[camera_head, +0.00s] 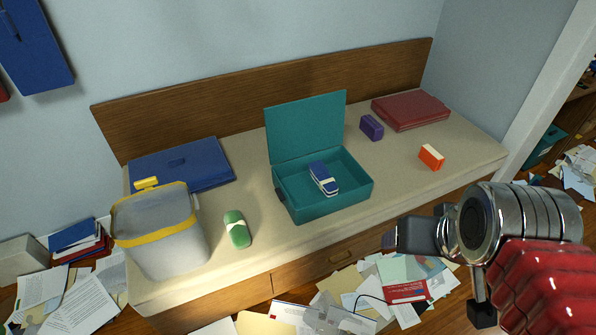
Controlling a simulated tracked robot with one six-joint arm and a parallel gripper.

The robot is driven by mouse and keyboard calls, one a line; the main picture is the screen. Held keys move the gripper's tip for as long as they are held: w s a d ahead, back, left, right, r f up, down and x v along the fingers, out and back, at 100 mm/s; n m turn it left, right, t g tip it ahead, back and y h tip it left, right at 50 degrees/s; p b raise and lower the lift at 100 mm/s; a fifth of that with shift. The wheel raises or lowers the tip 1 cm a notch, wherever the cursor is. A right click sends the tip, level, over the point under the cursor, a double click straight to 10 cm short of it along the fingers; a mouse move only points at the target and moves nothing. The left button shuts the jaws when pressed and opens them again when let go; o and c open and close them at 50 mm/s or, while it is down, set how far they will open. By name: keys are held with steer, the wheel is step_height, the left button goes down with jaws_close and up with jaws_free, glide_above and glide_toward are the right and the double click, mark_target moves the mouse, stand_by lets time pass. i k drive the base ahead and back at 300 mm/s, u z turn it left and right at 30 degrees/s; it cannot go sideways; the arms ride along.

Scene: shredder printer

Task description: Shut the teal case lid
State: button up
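The teal case (345,203) stands open in the middle of the bench. Its teal lid (307,126) is raised at the back, roughly upright. A blue and white item (323,178) lies inside the case. My gripper (392,241) is at the lower right, in front of the bench and to the right of the case, apart from it. One dark finger points left; the rest of the gripper is partly hidden behind the metal wrist, so its opening does not show clearly.
On the bench (265,240) are a grey bin with yellow trim (165,245), a green item (236,229), a closed blue case (190,165), a purple box (371,127), an orange box (431,157) and a closed red case (410,110). Papers (400,285) litter the floor.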

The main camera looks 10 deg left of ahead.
mark_target(303, 127)
steer(key=u, duration=0.45)
steer(key=i, duration=1)
steer(key=z, duration=0.05)
steer(key=k, duration=0.55)
steer(key=u, duration=2.25)
